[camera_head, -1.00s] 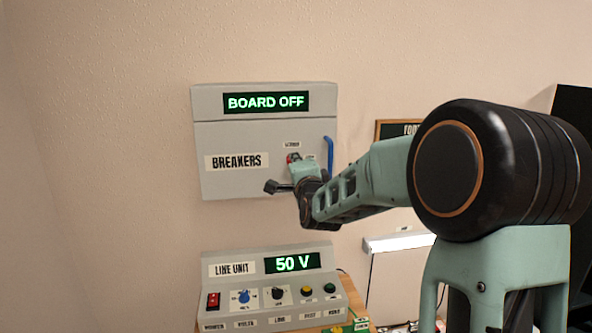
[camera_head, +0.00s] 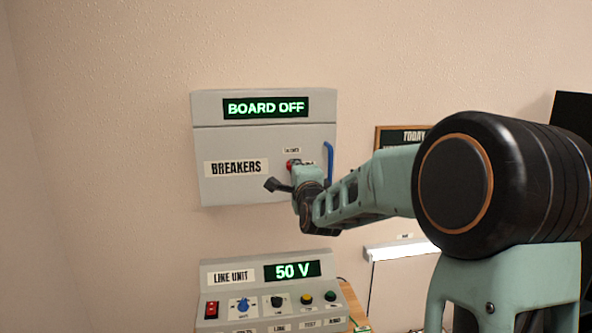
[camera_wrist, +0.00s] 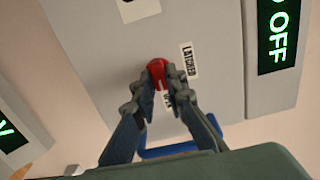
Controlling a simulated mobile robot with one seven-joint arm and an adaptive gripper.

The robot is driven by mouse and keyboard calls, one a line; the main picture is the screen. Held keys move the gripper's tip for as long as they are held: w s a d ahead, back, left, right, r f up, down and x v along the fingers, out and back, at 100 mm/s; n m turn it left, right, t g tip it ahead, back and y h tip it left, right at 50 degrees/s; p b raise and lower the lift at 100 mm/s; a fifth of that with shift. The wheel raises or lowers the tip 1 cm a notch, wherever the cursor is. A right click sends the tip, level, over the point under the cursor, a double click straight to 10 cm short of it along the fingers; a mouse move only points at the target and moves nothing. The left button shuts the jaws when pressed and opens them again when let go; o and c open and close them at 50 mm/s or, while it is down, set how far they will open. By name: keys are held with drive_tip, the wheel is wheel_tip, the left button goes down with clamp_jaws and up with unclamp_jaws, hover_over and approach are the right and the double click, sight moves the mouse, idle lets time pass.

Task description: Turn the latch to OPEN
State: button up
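The red latch (camera_head: 292,164) is a small knob on the door of the grey breaker box (camera_head: 230,190), left of the blue handle. It also shows in the wrist view (camera_wrist: 157,72), between my fingertips. A LATCHED label (camera_wrist: 189,60) sits beside it, and an OPEN label (camera_wrist: 167,100) is partly hidden by a finger. My gripper (camera_wrist: 159,78) is shut on the latch, with a finger on each side. In the head view my gripper (camera_head: 297,170) covers part of the latch. The exact angle of the latch is hard to tell.
The blue handle (camera_head: 329,163) is just right of the latch. The box display (camera_head: 265,107) reads BOARD OFF. Below stands the line unit (camera_head: 262,285) with knobs, buttons and a 50 V display. A dark board (camera_head: 403,136) hangs on the wall behind my arm.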

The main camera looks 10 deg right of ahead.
drive_tip(key=o, duration=0.4)
drive_tip(key=shift+a+r, duration=0.15)
drive_tip(key=s, duration=1.2)
